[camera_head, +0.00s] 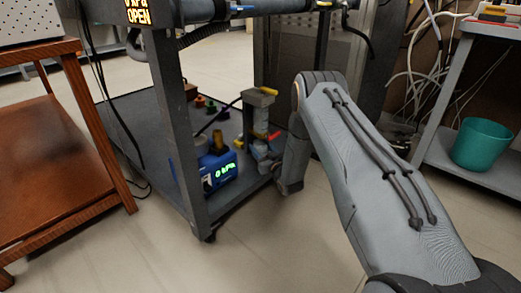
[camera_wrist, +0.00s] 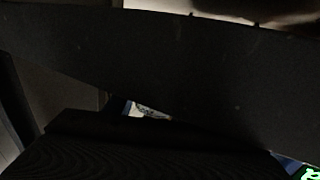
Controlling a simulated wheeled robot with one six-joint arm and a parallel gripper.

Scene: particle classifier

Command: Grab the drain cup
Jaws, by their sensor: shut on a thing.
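My arm reaches down from the right in the head view, and its wrist hangs at the right edge of the lower shelf of the cart. My gripper (camera_head: 268,160) is at the foot of a grey upright fixture (camera_head: 259,112) with a yellow piece on top and a red lever. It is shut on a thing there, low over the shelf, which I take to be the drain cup. The cup's outline cannot be made out; it is small and partly hidden. The wrist view is very dark, with a broad black surface close to the camera and a ribbed dark block below.
A blue pump (camera_head: 217,170) with a green display stands left of my gripper on the cart's lower shelf (camera_head: 135,115). A cart post (camera_head: 178,120) rises in front. A brown wooden table (camera_head: 50,150) is at left, a teal bin (camera_head: 481,145) at right. The front floor is clear.

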